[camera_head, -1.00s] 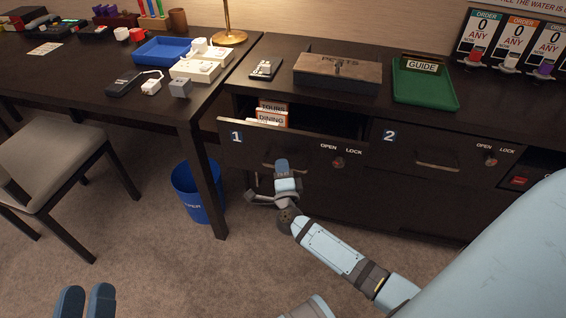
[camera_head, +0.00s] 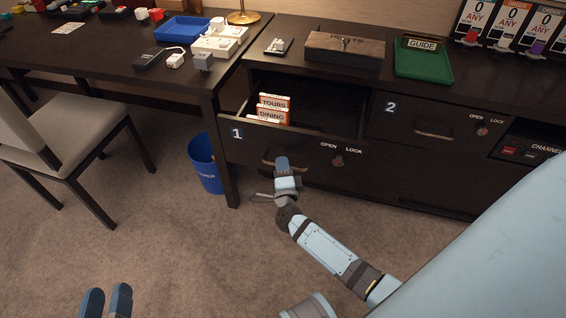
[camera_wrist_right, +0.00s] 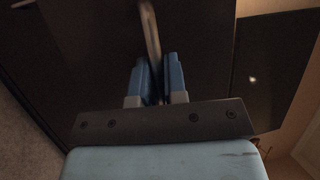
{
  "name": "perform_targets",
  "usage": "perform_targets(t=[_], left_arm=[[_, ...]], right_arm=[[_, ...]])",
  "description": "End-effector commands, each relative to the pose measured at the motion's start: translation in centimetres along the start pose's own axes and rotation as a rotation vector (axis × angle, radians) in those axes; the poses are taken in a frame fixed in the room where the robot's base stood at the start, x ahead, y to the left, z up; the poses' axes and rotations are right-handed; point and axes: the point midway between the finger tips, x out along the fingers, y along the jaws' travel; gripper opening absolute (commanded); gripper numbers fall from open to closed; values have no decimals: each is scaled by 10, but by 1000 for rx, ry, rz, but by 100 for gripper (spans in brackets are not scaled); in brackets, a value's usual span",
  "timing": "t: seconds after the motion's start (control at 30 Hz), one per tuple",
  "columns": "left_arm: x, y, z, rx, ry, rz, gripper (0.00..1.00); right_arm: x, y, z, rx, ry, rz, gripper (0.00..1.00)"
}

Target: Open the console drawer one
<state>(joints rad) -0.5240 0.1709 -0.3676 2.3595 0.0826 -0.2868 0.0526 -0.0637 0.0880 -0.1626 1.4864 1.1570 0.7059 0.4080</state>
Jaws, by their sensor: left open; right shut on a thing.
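Console drawer one (camera_head: 300,151), a dark front marked "1" with a lock knob, is pulled well out of the console, and its inside shows from above. Cards marked "TOURS" and "DINING" (camera_head: 272,111) stand inside at its left. My right gripper (camera_head: 283,163) is at the drawer's handle (camera_head: 272,161), shut on it. In the right wrist view the handle (camera_wrist_right: 151,45) runs between the two blue fingers (camera_wrist_right: 159,80). My left gripper (camera_head: 106,301) is open and empty, low at the left of the head view, away from the console.
Drawer two (camera_head: 418,134) is shut to the right. A wooden-lidded box (camera_head: 344,47) and a green tray (camera_head: 424,62) stand on the console top. A desk, a chair (camera_head: 75,140) and a blue bin (camera_head: 206,163) are at the left. Carpet is clear in front.

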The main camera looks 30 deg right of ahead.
Motion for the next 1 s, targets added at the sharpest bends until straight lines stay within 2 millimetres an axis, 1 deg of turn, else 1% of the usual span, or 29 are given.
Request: perform_targets(t=[0.43, 0.47, 0.5, 0.57, 0.87, 0.97, 1.0], left_arm=[[0, -1, -4, 8, 6, 1, 43], [0, -1, -4, 9, 6, 1, 43], [0, -1, -4, 9, 6, 1, 43], [0, -2, -4, 10, 6, 2, 43], [0, -2, -5, 13, 6, 3, 43], [-1, -2, -8, 19, -5, 0, 43], [-1, -4, -6, 23, -24, -9, 43]], right_arm=[[-1, -1, 3, 3, -3, -1, 0], [-1, -1, 3, 3, -3, -1, 15], [-1, -1, 2, 3, -3, -1, 24], [-1, -1, 2, 3, -2, -1, 36], [-1, -2, 1, 1, -1, 0, 36], [0, -8, 1, 2, -1, 0, 36], [1, -11, 0, 2, 0, 0, 36]])
